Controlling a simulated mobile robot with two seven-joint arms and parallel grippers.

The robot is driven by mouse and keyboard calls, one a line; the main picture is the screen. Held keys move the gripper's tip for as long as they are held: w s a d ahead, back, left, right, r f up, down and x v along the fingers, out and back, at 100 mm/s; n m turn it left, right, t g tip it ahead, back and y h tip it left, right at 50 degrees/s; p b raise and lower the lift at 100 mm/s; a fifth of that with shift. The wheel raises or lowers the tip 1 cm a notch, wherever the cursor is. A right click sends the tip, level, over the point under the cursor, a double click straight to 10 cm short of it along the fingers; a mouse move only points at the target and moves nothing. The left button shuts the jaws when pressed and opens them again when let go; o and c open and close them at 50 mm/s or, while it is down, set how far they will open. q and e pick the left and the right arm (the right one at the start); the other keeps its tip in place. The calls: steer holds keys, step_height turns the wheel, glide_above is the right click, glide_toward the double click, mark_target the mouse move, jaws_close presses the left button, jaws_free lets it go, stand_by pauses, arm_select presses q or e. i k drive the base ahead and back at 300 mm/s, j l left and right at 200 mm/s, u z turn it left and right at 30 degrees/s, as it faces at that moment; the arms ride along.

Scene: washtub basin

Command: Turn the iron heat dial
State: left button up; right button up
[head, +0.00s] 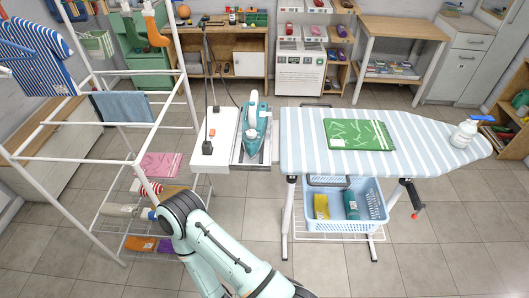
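A teal and white iron (252,142) rests in a grey metal tray (237,157) at the left end of the ironing board (411,158). The iron's pointed end faces the front and its white handle is on top. Its heat dial is too small to make out. One of my arms is bent in the lower middle, its elbow in front of the drying rack. No gripper shows, and nothing touches the iron.
A white shelf (221,122) with dark cord poles stands left of the iron. A folded green cloth (358,134) and a spray bottle (463,133) are on the board. A blue basket (371,211) is below. A white drying rack (77,150) fills the left.

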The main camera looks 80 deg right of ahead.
mark_target(251, 133)
steer(key=z, duration=2.35)
